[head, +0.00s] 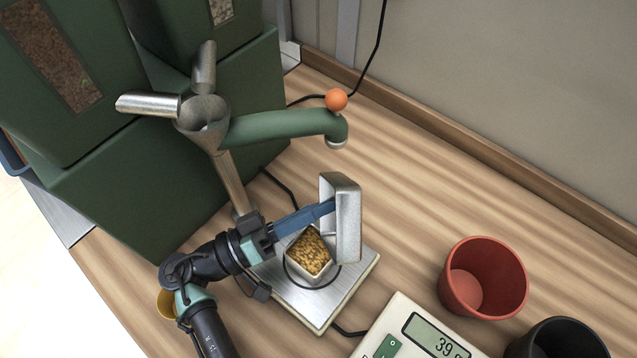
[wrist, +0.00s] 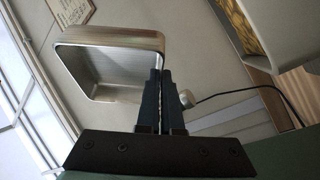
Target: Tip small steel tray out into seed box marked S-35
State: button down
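My gripper (head: 328,207), with blue fingers, is shut on the rim of the small steel tray (head: 348,222). The tray is tipped onto its side, with its wall upright, above and just right of a small pale box (head: 291,250) of golden-brown seeds on the scale plate. In the wrist view the fingers (wrist: 161,78) pinch the edge of the tray (wrist: 105,72), whose visible inside looks bare. The box (wrist: 292,40) and its seeds show at the upper right there. No S-35 mark can be read on the box.
The scale (head: 322,307) lies below, and its display (head: 436,338) reads about 39 g. A red pot (head: 483,278) and a black pot (head: 560,340) stand to the right. A green pipe (head: 280,126) with an orange knob (head: 336,99) reaches over the table behind.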

aim_at(335, 181)
jog(key=r+g+y+p, duration=0.1)
jog(key=y+p, duration=0.1)
jog(key=p, duration=0.2)
jog(key=d+r+m+g+y+p, duration=0.1)
jog(key=y+p, duration=0.1)
jog(key=p, duration=0.3)
jog(key=r+m+g+y+p, duration=0.1)
jog(key=r+y+p, duration=0.1)
jog(key=p, duration=0.2)
jog(key=shift+d+y, duration=0.3)
jog(key=shift+y, duration=0.1)
jog(key=y+p, duration=0.1)
jog(key=p, duration=0.1)
jog(key=r+g+y+p, duration=0.1)
jog(key=y+p, duration=0.1)
jog(key=p, duration=0.1)
jog(key=shift+w+d+r+m, duration=0.1)
jog(key=shift+d+r+m, duration=0.15)
jog(key=shift+r+m, duration=0.05)
notch_tip(335, 181, up, 2)
jog(key=y+p, duration=0.3)
jog(key=p, duration=0.2)
jog(key=shift+d+r+m+g+p, duration=0.1)
jog(key=shift+d+m+g+p, duration=0.05)
jog(key=shift+m+g+p, duration=0.2)
jog(key=shift+r+g+y+p, duration=0.35)
jog(key=shift+y+p, duration=0.65)
jog(key=shift+p, duration=0.25)
jog(key=shift+f, duration=0.1)
